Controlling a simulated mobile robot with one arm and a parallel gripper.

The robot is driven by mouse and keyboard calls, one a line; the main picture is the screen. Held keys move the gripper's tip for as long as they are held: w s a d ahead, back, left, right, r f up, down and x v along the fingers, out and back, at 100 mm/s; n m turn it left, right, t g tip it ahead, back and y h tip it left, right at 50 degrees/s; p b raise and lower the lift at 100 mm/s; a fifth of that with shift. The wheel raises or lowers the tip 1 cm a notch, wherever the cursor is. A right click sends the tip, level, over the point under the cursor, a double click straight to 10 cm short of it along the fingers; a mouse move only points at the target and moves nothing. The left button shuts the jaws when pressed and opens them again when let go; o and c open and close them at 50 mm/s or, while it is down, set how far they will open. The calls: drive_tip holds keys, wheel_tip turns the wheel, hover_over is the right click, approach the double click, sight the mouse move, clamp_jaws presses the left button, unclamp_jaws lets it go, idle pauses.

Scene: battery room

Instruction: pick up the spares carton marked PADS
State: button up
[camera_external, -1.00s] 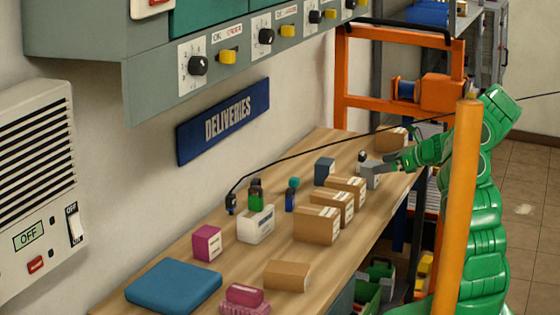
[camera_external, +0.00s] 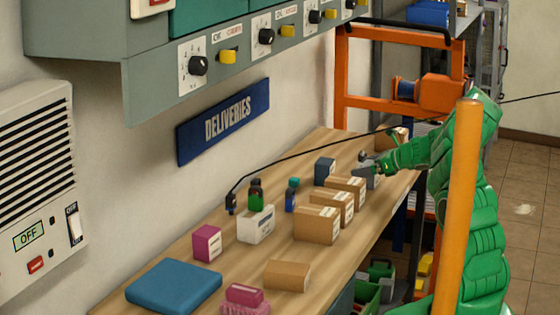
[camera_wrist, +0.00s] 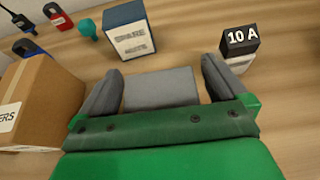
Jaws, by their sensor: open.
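A plain grey carton (camera_wrist: 162,90) lies between the two fingers of my gripper (camera_wrist: 163,68) in the wrist view, its top face toward the camera. No lettering shows on that face. The fingers stand apart on either side of it, and I cannot tell if they touch it. In the external view my gripper (camera_external: 368,167) is at the far part of the bench, over the grey carton (camera_external: 373,183), which it partly hides. The word PADS is not readable on any carton in these frames.
A blue carton marked SPARE (camera_wrist: 128,32) and a black block marked 10 A (camera_wrist: 241,40) stand close by. A brown carton (camera_wrist: 40,98) ending in "ERS" is at left. Several brown cartons (camera_external: 316,225) line the wooden bench (camera_external: 190,255). An orange post (camera_external: 461,200) stands in front of my arm.

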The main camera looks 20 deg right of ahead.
drive_tip(key=c, duration=1.2)
drive_tip(key=shift+r, duration=0.15)
